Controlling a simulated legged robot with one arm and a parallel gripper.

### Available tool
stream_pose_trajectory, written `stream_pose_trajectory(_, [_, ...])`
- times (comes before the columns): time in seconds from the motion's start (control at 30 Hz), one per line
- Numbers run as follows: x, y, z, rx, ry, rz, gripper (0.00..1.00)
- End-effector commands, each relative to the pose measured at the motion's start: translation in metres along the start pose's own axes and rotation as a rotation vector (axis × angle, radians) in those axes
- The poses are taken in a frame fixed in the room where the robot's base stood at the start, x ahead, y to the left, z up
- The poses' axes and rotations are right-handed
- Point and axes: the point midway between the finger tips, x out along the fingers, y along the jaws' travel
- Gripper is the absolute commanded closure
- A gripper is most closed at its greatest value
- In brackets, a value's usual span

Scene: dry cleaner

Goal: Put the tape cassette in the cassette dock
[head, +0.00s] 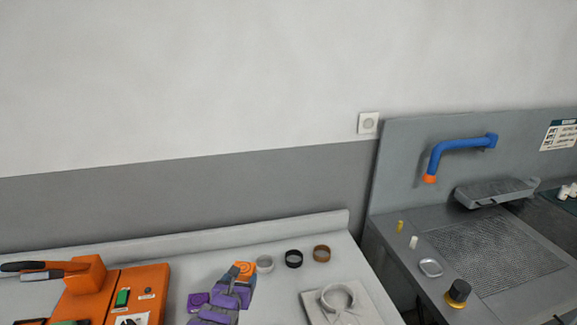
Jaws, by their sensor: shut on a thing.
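My gripper (233,292), purple and grey, reaches in from the bottom edge over the white counter. It is shut on a small orange piece with a round mark (245,269) at its far end, which looks like the tape cassette. My jaws hide part of it. An orange machine (146,287) stands at the lower left, left of my gripper and apart from it. Its near part is cut off by the frame. I cannot tell which part, if any, is the cassette dock.
White (264,263), black (293,259) and brown (321,254) rings stand right of my gripper. A pale plate (317,309) with a ring (338,296) lies nearer. A raised ledge (180,242) runs along the back. A grey sink unit (385,230) adjoins at right.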

Motion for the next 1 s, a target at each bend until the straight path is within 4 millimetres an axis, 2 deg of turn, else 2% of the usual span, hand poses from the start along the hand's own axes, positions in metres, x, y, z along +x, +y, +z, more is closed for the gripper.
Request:
stream_pose_trajectory(0.03, [0.005,-0.018,0.023,0.016,-0.007,-0.024,0.61])
stream_pose_trajectory(0.2, [0.016,-0.074,0.080,0.041,-0.006,-0.085,0.61])
stream_pose_trajectory(0.37, [0.017,-0.131,0.127,0.064,-0.006,-0.135,0.61])
stream_pose_trajectory(0.5, [0.010,-0.184,0.160,0.078,-0.005,-0.173,0.61])
stream_pose_trajectory(0.6, [0.002,-0.217,0.179,0.084,-0.005,-0.190,0.61])
stream_pose_trajectory(0.73, [-0.011,-0.251,0.195,0.087,-0.004,-0.202,0.61])
stream_pose_trajectory(0.83, [-0.020,-0.269,0.203,0.086,-0.004,-0.204,0.61])
stream_pose_trajectory(1.0, [-0.028,-0.283,0.208,0.081,-0.002,-0.201,0.61])
